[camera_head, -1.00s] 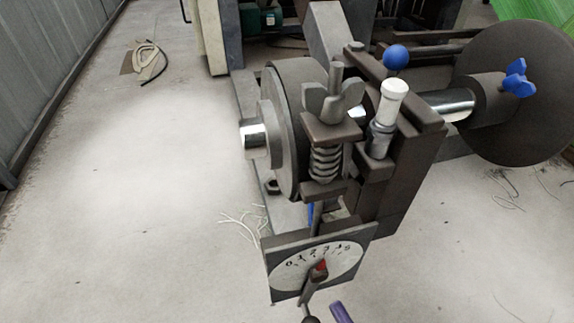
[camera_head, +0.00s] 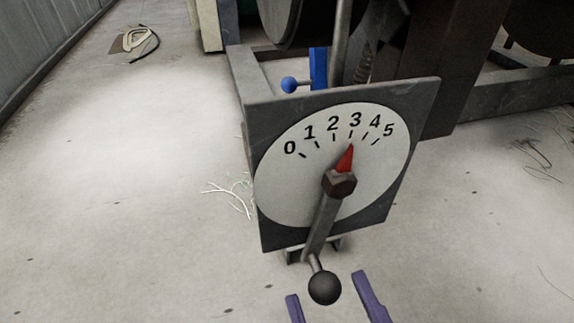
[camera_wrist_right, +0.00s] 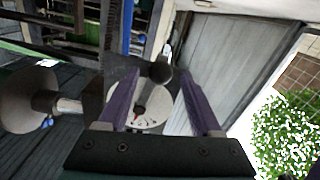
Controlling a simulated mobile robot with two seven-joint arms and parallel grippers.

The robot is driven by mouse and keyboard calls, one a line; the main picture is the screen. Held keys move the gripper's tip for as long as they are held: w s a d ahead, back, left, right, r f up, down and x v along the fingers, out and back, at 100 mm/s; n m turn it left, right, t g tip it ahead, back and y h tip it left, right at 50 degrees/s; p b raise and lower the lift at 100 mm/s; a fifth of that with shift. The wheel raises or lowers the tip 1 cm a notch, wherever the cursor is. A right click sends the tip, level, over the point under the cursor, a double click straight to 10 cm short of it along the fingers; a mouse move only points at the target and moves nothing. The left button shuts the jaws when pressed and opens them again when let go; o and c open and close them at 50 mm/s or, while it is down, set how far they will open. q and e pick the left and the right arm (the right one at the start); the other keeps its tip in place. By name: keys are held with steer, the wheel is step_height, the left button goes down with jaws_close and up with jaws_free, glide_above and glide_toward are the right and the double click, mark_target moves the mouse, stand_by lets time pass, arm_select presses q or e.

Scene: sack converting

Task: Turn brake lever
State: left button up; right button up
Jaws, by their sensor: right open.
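The brake lever (camera_head: 323,222) is a grey bar with a black ball knob (camera_head: 325,288) at its lower end. It turns on a brown hub in front of a white dial (camera_head: 290,195) numbered 0 to 5. Its red pointer (camera_head: 346,159) stands at about 3. My right gripper (camera_head: 325,286) shows two purple fingers at the bottom edge, open, one on each side below the knob. In the right wrist view the knob (camera_wrist_right: 160,72) appears between the open fingers, with the dial (camera_wrist_right: 150,116) behind. No finger visibly grips it. My left gripper is not in view.
A blue ball-ended handle (camera_head: 290,84) sits behind the dial plate's upper left edge. The machine's dark frame (camera_head: 455,70) stands behind and right. Floor left of the dial is mostly clear, with loose strands (camera_head: 232,197) near the plate. A coiled hose (camera_head: 140,42) lies far left.

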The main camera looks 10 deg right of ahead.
steer(key=shift+w+b, duration=0.35)
steer(key=shift+w, duration=1.25)
steer(key=shift+c, duration=0.3)
jaws_close()
